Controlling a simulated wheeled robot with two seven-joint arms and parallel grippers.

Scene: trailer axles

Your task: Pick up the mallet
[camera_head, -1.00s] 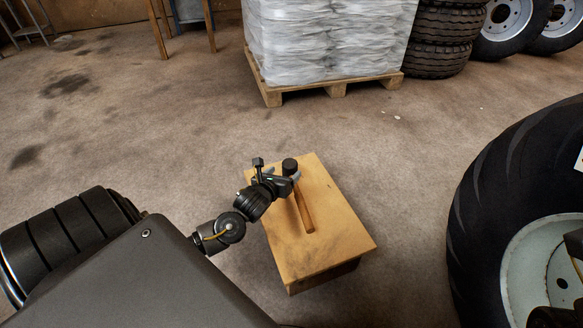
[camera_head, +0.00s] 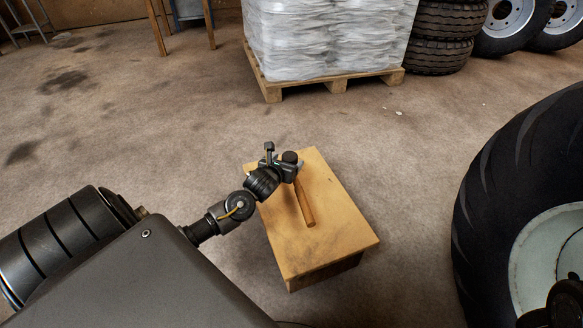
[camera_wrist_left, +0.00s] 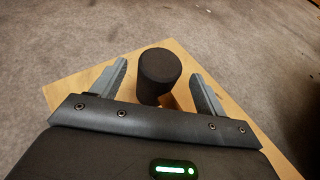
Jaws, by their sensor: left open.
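The mallet (camera_head: 305,203) has a wooden handle and a dark cylindrical head. It lies on a wooden box (camera_head: 340,234), its handle pointing toward the front of the picture. My left gripper (camera_head: 292,166) is at the head end of the mallet, above the box top. In the left wrist view the black mallet head (camera_wrist_left: 159,72) stands between the two spread fingers of my left gripper (camera_wrist_left: 158,86), with a gap on each side. Most of the handle is hidden there behind the head and the gripper body. My right gripper is not clearly visible.
A large tyre (camera_head: 500,200) with a pale rim stands at the right. A pallet (camera_head: 335,86) with white wrapped bags is behind the box, with stacked tyres (camera_head: 440,38) beside it. The floor around the box is clear.

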